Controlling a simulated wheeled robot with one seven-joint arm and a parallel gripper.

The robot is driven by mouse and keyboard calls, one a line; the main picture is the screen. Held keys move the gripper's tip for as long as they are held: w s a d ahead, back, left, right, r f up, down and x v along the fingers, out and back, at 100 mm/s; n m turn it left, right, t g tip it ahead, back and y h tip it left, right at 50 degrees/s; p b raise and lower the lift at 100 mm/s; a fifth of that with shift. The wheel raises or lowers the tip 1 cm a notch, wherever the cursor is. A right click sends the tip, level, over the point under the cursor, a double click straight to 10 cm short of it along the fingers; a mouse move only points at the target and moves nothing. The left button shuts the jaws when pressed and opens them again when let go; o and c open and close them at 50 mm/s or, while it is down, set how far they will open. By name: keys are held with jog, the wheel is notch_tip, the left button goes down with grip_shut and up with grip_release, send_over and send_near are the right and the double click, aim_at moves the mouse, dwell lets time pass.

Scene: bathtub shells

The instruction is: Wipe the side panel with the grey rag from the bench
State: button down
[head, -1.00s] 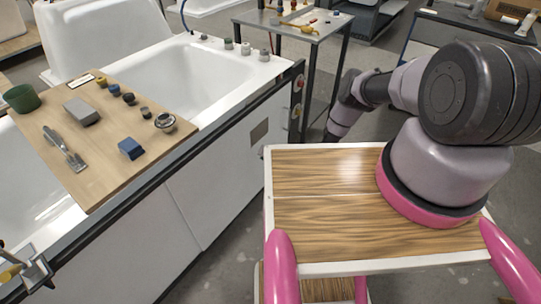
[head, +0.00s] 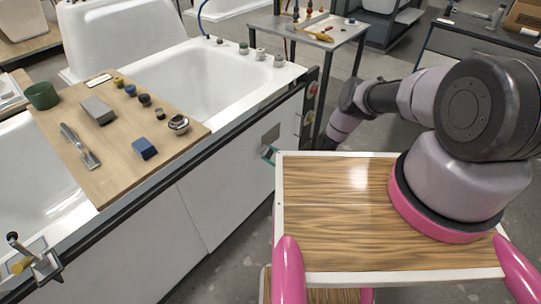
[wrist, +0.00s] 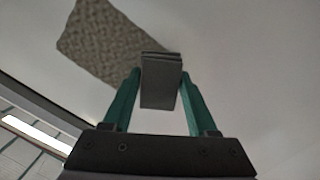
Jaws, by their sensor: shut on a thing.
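The white side panel (head: 235,160) of the tub bench carries a grey-brown rough patch (head: 270,137) near its right end. In the wrist view this patch (wrist: 105,42) looks speckled, on the pale panel (wrist: 240,75). My gripper (wrist: 160,85), with green fingers, is shut on a folded grey rag (wrist: 160,92). The rag's far end overlaps the patch's lower right edge in the picture; I cannot tell whether it touches the panel. In the head view my gripper (head: 269,154) shows only partly, just below the patch, and my base top hides the rest.
A metal table (head: 330,38) stands behind. Grey floor is clear before the panel.

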aim_at(272, 140)
jog(key=shift+x, duration=0.9)
jog(key=shift+r, duration=0.1)
jog(key=shift+w+d, duration=1.2)
jog(key=shift+w, duration=0.15)
jog(key=shift+w+d, duration=0.55)
jog(key=shift+w, duration=0.3)
jog(key=shift+w+d, duration=0.5)
jog(key=shift+w, duration=0.3)
